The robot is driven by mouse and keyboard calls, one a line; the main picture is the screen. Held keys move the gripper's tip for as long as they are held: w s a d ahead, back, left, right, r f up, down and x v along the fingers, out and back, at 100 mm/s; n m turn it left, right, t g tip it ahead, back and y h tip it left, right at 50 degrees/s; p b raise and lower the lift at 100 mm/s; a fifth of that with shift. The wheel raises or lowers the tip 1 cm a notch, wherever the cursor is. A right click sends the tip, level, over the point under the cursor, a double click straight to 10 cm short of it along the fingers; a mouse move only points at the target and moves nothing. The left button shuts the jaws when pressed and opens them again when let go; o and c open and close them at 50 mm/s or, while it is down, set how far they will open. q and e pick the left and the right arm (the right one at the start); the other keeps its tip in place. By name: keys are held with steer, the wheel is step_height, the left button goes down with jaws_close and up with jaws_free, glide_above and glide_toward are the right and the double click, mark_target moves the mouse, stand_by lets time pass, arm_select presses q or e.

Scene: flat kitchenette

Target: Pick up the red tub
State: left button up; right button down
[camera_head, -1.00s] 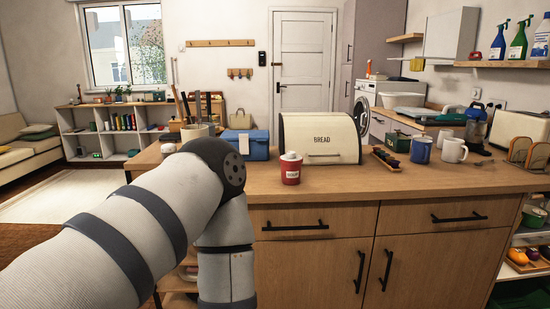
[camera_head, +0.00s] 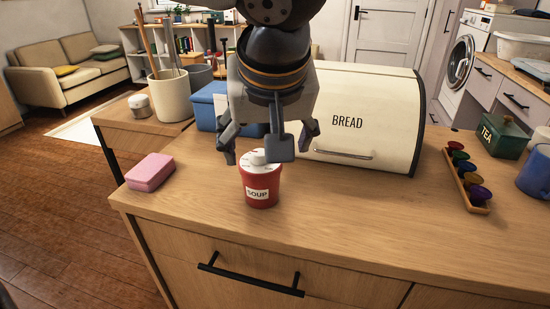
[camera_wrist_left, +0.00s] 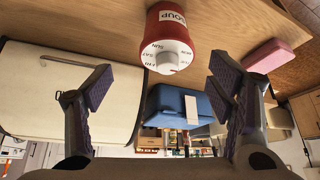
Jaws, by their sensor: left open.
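The red tub (camera_head: 261,190) stands upright on the wooden counter near its front edge. It has a white lid with a knob and a label reading SOUP. My left gripper (camera_head: 268,150) is open and empty, pointing down above and just behind the tub, with its fingers spread. One finger overlaps the edge of the lid in the head view; I cannot tell if it touches. In the left wrist view the tub (camera_wrist_left: 169,40) shows upside down, beyond and between the spread fingertips (camera_wrist_left: 160,88). My right gripper is not in view.
The cream bread bin (camera_head: 372,110) stands close behind and right of the tub. A blue box (camera_head: 207,107) is behind left, a pink sponge (camera_head: 150,172) left. A tray of coloured pods (camera_head: 468,180) and a green TEA box (camera_head: 505,137) are right. The counter front (camera_head: 350,215) is clear.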

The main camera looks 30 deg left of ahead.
mark_target(261, 181)
arm_select(q)
steer(key=x, duration=0.4)
steer(key=s+x, duration=0.1)
steer(key=x, duration=0.6)
steer(key=shift+a+f, duration=0.15)
steer(key=shift+f, duration=0.4)
steer(key=c, duration=1.5)
